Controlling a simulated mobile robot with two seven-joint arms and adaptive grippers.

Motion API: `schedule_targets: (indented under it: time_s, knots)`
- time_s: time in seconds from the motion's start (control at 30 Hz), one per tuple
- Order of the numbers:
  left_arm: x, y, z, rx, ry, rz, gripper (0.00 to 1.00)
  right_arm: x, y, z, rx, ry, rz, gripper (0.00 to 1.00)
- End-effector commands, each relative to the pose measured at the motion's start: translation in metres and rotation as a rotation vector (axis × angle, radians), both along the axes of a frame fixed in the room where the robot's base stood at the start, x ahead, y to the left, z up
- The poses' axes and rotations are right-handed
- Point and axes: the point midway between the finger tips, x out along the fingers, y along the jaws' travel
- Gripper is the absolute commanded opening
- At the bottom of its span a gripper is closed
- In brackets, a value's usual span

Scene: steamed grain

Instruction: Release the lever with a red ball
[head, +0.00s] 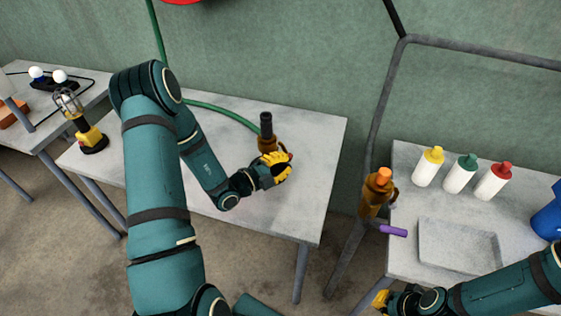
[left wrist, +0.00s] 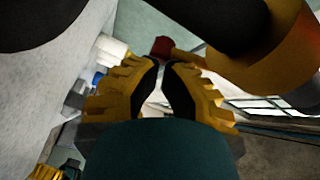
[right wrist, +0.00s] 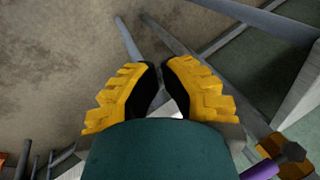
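In the head view, a small device (head: 265,140) with a black upright top and an orange-brown body stands on the middle table. My left gripper (head: 283,166) is at its front right. In the left wrist view, a red rounded end (left wrist: 162,46), which looks like the lever's ball, shows just beyond the left fingertips (left wrist: 162,66). Nothing is seen between these fingers, and a narrow gap parts them. The lever's shaft is mostly hidden. My right gripper (right wrist: 160,68) is low in front of the right table, empty, with a narrow gap between its fingers.
An orange-brown device (head: 374,200) with a purple handle (head: 393,230) stands at the right table's left edge. Several bottles (head: 459,176) and a shallow grey tray (head: 425,250) are on that table. A yellow-and-black lamp-like device (head: 91,137) stands at left. The middle table's front (head: 285,215) is clear.

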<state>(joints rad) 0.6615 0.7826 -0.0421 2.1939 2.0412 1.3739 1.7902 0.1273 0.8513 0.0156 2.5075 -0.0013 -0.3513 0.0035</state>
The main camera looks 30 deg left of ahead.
Motion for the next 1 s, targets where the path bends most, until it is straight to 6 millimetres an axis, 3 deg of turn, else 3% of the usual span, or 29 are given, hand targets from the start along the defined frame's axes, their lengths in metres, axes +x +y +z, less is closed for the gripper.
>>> schedule_targets:
  time_s: [0.2, 0.7, 1.0]
  knots:
    - [0.001, -0.006, 0.009, -0.207, -0.047, 0.003, 0.0, -0.003, 0.0, 0.018, 0.001, 0.007, 0.002, 0.0]
    - [0.004, -0.017, 0.033, -0.321, -0.077, 0.001, 0.0, 0.009, -0.002, 0.062, -0.004, -0.019, -0.02, 0.0]
    - [0.005, -0.02, 0.038, -0.457, -0.11, -0.001, 0.0, 0.013, -0.002, 0.069, -0.006, -0.028, -0.027, 0.0]
